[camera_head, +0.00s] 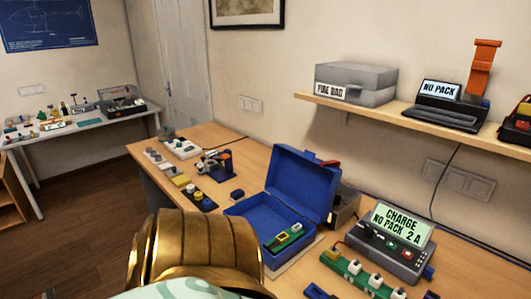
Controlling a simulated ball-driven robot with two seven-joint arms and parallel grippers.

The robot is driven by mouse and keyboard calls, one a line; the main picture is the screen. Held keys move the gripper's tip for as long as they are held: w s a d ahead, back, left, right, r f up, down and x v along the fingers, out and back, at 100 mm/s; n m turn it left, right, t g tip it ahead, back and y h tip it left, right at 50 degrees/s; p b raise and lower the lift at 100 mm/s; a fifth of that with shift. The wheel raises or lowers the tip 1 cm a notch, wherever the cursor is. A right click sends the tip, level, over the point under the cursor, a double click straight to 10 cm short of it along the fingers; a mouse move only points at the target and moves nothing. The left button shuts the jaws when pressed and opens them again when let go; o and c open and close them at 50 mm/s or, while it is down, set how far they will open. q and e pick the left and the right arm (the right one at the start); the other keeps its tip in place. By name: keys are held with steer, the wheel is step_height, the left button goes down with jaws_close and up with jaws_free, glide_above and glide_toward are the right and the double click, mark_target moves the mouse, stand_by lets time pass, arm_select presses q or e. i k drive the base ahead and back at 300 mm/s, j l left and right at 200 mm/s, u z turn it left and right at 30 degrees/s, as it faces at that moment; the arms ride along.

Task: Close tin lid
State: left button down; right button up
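A blue box with a hinged lid, which looks like the tin (243,217), sits on the wooden workbench at the middle of the view. Its lid (300,180) stands open, raised and leaning back from the box. The inside of the box is partly visible, with a green strip with pale blocks (283,241) at its near right side. No gripper of mine shows in the view. Neither gripper is seen touching the tin or its lid.
A charger reading "NO PACK 2 A" (390,220) and a green strip with white plugs (357,276) stand right of the tin. Small parts (200,197) lie to its left. A grey metal box (345,207) is close behind the lid. A shelf (390,114) hangs above.

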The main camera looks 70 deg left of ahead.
mark_target(294, 177)
steer(key=u, duration=2.1)
steer(key=i+j+u, duration=0.1)
steer(key=u, duration=0.15)
steer(key=j, duration=0.15)
